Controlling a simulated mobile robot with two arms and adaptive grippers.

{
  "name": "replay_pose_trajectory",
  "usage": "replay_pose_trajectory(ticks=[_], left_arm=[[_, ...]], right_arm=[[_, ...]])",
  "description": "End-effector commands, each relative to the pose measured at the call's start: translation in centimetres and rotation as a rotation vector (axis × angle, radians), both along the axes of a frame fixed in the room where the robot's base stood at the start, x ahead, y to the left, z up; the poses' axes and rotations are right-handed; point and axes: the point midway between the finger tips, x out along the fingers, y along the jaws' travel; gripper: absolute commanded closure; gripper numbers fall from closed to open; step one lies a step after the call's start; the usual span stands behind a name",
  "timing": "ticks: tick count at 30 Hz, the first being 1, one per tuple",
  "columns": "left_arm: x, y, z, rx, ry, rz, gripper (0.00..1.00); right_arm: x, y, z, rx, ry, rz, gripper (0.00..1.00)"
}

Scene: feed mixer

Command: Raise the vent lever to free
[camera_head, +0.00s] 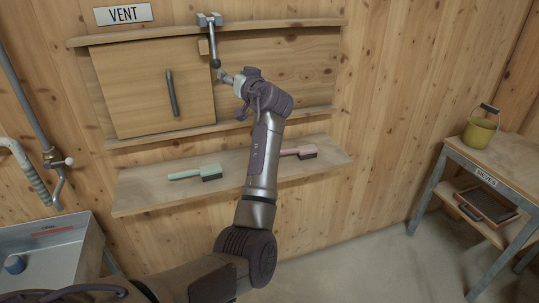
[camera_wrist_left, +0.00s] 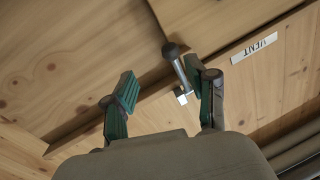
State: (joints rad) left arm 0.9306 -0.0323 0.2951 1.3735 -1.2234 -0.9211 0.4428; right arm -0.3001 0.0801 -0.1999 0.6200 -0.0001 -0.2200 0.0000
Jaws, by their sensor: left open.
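The vent lever (camera_head: 213,45) is a dark rod with a ball end, hanging down from a grey bracket (camera_head: 209,20) on the top rail. My left gripper (camera_head: 233,90) is open and empty, just below and to the right of the ball end in the head view. In the left wrist view the lever (camera_wrist_left: 176,62) shows beside the right-hand finger, with its ball toward the top of the picture. The open green-padded fingers (camera_wrist_left: 160,92) are spread; I cannot tell whether one touches the lever. My right gripper is not in view.
A wooden sliding panel (camera_head: 140,90) with a dark handle sits left of the lever, under the VENT sign (camera_head: 123,14). A shelf (camera_head: 140,197) below holds a green brush (camera_head: 190,174) and a pink brush (camera_head: 298,151). A table with a yellow bucket (camera_head: 479,134) stands right.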

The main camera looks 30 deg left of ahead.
Motion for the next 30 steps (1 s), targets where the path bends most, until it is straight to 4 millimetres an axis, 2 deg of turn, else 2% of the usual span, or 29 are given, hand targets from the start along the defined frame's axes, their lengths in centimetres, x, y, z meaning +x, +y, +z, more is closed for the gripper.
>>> replay_pose_trajectory(ticks=[1, 16, 30], left_arm=[[0.3, -0.3, -1.1, 0.001, 0.017, -0.013, 0.43], [2.6, -2.5, -9.4, 0.000, 0.144, -0.126, 0.43], [3.7, -4.9, -18.5, -0.014, 0.270, -0.237, 0.43]], right_arm=[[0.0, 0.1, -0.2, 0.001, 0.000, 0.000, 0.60], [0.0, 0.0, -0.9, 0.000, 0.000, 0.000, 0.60], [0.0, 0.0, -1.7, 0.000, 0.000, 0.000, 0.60]])
